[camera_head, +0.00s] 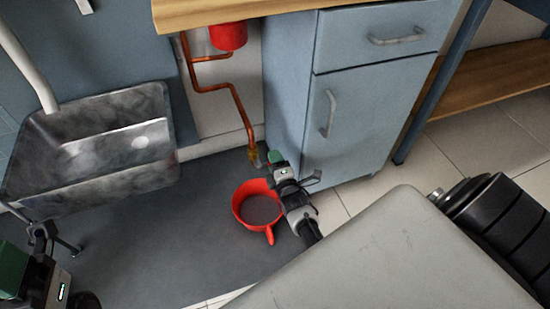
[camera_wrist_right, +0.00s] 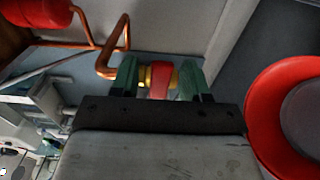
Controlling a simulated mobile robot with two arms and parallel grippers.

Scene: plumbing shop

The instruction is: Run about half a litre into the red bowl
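The red bowl (camera_head: 240,208), with a short handle, stands on the dark floor mat below the copper pipe's end; it also shows in the wrist view (camera_wrist_right: 262,110). Its inside looks grey; I cannot tell whether it holds water. A brass tap (camera_wrist_right: 145,77) with a red handle (camera_wrist_right: 161,80) ends the pipe. My right gripper (camera_head: 268,158) is at the tap, its green fingers (camera_wrist_right: 160,82) apart on either side of the red handle, with brass showing in a gap on the left. In the head view it hides most of the tap. My left gripper (camera_head: 14,270) is partly cut off at lower left.
A metal sink (camera_head: 95,185) stands at the left. The copper pipe (camera_head: 219,88) comes down from a red vessel (camera_head: 229,36) under a wooden worktop (camera_head: 230,10). A blue cabinet (camera_head: 360,110) stands right of the tap. The mat (camera_head: 160,245) is clear left of the bowl.

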